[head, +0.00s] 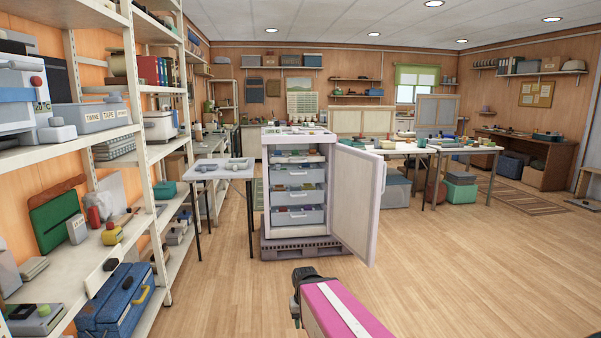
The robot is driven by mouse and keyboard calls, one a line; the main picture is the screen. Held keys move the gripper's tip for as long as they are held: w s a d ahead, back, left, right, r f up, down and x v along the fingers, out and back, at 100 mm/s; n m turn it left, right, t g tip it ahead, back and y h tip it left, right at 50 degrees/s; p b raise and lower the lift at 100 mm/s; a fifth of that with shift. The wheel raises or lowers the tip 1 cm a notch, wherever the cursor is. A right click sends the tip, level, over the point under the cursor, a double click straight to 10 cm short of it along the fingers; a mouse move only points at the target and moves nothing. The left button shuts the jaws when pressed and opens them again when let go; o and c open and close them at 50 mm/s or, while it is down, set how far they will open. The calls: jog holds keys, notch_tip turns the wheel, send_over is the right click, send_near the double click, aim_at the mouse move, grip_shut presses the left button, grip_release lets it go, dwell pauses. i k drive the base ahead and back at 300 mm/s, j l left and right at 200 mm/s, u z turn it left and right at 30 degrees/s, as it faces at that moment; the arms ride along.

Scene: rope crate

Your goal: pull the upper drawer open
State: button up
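A white cabinet (266,200) stands ahead in the head view, with its door (355,205) swung wide open to the right. Inside is a stack of grey-blue drawers with pale handles. The upper drawer (284,178) sits below an open compartment holding small items and looks pushed in. Two more drawers, the middle one (283,197) and the lower one (283,217), sit under it and also look pushed in. My pink arm link with a dark joint shows at the bottom, well short of the cabinet. No gripper fingers can be made out.
The cabinet stands on a dark pallet (300,247). A small grey table (215,172) is close on its left. Loaded shelving (140,130) lines the left side. A long worktable (450,150) stands behind right. The wooden floor in front and to the right is clear.

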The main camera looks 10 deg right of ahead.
aim_at(295, 178)
jog(key=i+l, duration=0.15)
jog(key=i, duration=0.45)
jog(key=i+l, duration=0.2)
jog(key=i, duration=0.35)
jog(key=i+l+z, duration=0.1)
jog(key=i, duration=0.5)
